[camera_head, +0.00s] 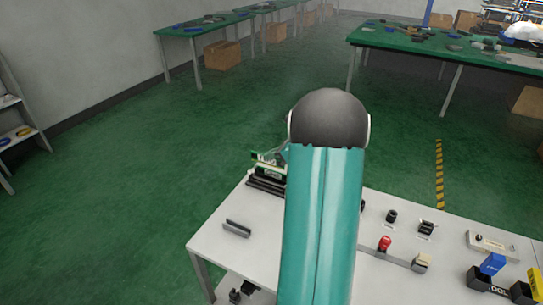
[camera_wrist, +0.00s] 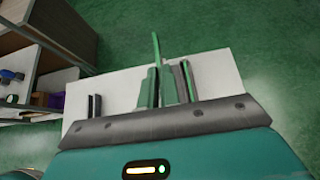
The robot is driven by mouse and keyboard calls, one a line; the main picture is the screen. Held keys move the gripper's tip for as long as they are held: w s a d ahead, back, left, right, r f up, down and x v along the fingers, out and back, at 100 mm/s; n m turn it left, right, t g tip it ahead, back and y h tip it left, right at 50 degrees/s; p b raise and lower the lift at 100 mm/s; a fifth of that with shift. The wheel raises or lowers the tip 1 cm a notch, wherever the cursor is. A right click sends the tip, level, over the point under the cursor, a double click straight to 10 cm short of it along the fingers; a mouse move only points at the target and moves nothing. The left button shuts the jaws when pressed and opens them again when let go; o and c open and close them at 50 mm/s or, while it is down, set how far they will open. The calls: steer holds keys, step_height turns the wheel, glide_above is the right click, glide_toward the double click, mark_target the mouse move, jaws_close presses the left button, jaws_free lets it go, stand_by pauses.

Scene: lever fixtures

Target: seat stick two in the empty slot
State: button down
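A dark slotted block (camera_head: 265,187) stands on the white table's far left part, partly behind my teal arm. Green stick-like boards (camera_head: 270,171) show at it; I cannot tell which is stick two. In the wrist view, upright green sticks (camera_wrist: 147,92) and dark grey upright pieces (camera_wrist: 179,85) stand close together, with a thin green strip (camera_wrist: 156,48) rising above them. Their lower ends are hidden behind the grey bar on my wrist. My gripper's fingertips cannot be made out clearly, and whether they hold a stick is unclear. The empty slot cannot be made out.
The white table (camera_head: 215,248) carries a dark narrow holder (camera_head: 237,228) at left. A red-knobbed lever (camera_head: 385,243), black knobs (camera_head: 391,216) and a blue-handled fixture (camera_head: 492,265) stand at right. The table's left front is mostly clear. Green benches (camera_head: 440,45) stand farther back.

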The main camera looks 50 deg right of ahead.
steer(key=shift+s+a+r, duration=0.1)
steer(key=shift+s+r, duration=0.05)
steer(key=shift+s, duration=0.05)
steer(key=shift+w+d, duration=0.1)
steer(key=shift+d, duration=0.1)
steer(key=shift+a, duration=0.2)
steer(key=shift+d+f, duration=0.15)
steer(key=shift+f, duration=2.9)
steer(key=shift+f, duration=2.1)
steer(key=c, duration=1.5)
jaws_free()
steer(key=shift+c, duration=0.2)
